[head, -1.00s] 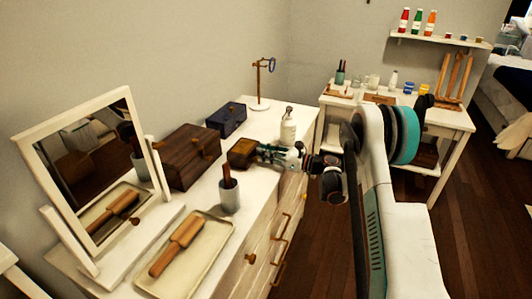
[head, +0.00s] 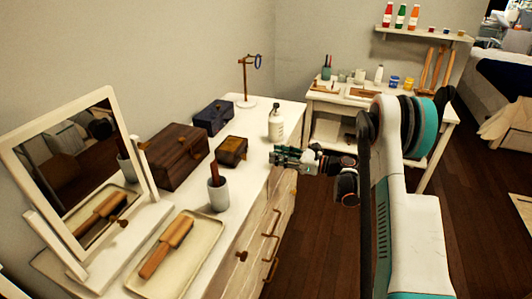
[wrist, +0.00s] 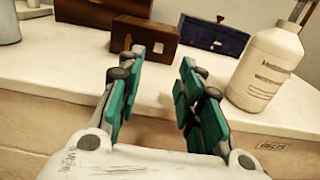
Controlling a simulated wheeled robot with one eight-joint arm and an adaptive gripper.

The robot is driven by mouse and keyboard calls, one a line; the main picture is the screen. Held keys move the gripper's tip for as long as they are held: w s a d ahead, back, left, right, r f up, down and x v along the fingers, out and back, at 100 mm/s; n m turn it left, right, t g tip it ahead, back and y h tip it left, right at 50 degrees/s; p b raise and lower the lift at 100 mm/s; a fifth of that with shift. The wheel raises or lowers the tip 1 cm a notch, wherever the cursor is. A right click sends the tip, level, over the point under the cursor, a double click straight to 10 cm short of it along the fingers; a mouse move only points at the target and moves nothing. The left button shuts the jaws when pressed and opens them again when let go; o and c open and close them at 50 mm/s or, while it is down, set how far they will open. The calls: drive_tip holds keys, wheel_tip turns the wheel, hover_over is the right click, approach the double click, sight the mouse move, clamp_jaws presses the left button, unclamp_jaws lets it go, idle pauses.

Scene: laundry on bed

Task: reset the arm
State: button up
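My gripper (head: 276,156) is at the right edge of the white dresser, to the right of a small brown box (head: 231,151). In the wrist view my gripper (wrist: 160,68) has its teal-padded fingers apart with nothing between them. The small brown box (wrist: 144,37) stands on the dresser top beyond the fingertips, apart from them. My arm rises in the right half of the head view.
A white bottle (head: 275,126) stands close to my gripper; in the wrist view it is at the right. The dresser (head: 240,220) also holds a larger wooden box (head: 175,157), a blue box (head: 213,118), a cup (head: 218,194), a tray (head: 195,262) and a mirror (head: 75,170).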

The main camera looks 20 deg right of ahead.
drive_tip(key=shift+v, duration=1.05)
